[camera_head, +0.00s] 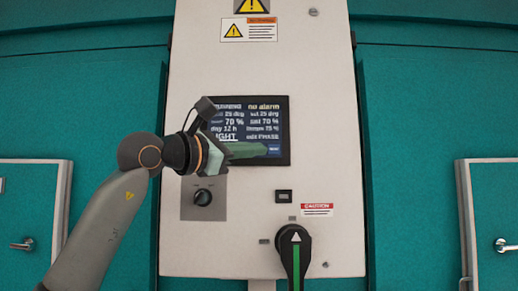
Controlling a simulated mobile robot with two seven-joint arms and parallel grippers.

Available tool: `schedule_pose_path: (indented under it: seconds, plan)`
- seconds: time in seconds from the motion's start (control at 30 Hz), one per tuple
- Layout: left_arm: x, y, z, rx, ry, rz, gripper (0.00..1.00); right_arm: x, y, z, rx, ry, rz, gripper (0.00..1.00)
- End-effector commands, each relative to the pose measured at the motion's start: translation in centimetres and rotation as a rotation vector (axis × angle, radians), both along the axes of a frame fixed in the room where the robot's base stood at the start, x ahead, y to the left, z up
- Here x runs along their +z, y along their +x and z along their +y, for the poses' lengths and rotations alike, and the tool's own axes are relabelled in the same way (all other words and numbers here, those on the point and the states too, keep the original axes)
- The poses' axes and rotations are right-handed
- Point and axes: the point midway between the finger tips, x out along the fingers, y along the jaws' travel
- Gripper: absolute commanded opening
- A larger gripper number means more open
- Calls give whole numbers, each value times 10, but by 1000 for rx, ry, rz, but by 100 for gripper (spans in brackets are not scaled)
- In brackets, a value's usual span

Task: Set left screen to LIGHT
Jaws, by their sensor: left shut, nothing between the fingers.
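A dark screen (262,105) with white text sits in the middle of the pale control panel. Its readable lines include "no alarm" at the top right, "70 %" entries, "day 12 h" and, at the lower left, an underlined word partly hidden that ends in "IGHT". A small blue field (274,149) shows at the screen's lower right corner. My left gripper (262,151) is shut and empty, its green fingers pointing right across the lower part of the screen, with the tips near the blue field. I cannot tell whether they touch the screen. My right gripper is not in view.
Teal walls flank the panel (330,70), with a pale-framed door on each side.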

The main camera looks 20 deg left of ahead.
Motion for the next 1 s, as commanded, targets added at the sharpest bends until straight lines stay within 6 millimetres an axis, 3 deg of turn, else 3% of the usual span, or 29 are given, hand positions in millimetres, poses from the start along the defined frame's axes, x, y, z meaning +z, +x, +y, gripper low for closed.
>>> schedule_pose_path:
  seconds: [0.8, 1.0]
  plan:
    - [-1, -15, -4, 1, 0, 1, 0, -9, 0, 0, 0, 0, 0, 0]
    - [-3, -30, -8, 0, 1, -3, 0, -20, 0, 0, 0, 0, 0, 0]
